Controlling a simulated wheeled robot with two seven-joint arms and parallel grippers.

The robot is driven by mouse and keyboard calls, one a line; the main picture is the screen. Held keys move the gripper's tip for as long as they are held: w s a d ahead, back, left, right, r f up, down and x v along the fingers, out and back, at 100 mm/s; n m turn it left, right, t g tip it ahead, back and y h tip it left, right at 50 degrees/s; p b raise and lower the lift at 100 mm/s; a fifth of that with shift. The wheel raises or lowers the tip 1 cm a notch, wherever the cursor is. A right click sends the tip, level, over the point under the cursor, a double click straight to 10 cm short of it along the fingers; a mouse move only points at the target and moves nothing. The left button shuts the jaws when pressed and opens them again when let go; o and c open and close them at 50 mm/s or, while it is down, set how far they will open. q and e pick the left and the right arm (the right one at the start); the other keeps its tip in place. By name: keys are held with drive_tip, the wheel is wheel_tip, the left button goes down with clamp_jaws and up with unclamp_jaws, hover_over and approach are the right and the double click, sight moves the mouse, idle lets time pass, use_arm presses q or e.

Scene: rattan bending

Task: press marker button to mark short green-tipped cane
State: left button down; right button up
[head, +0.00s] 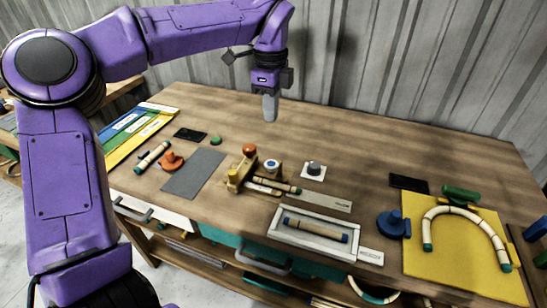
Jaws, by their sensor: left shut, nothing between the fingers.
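My left gripper (270,108) is shut and empty, pointing down above the rear middle of the table. It is apart from everything on the table. A short cane with dark green tips (152,157) lies on the left of the table, beside the coloured strips. A wooden jig with a yellow block (237,176) stands near the middle; a red round knob (249,150) is at its back. A blue-topped white button (271,165) is just right of it. My right gripper is not in view.
A white tray (282,232) holds a cane with dark blue ends. On the right, a yellow board (460,262) bears an arched, green-tipped cane (465,212), with a blue knob (392,224) beside it. A grey knob (314,168) sits on a white plate. The table's rear is clear.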

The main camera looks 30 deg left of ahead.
sight(271, 164)
use_arm(q)
wheel_tip(271, 164, down, 14)
drive_tip(key=p, duration=0.2)
drive_tip(key=shift+s+r+p, duration=0.1)
drive_tip(key=shift+p, duration=0.3)
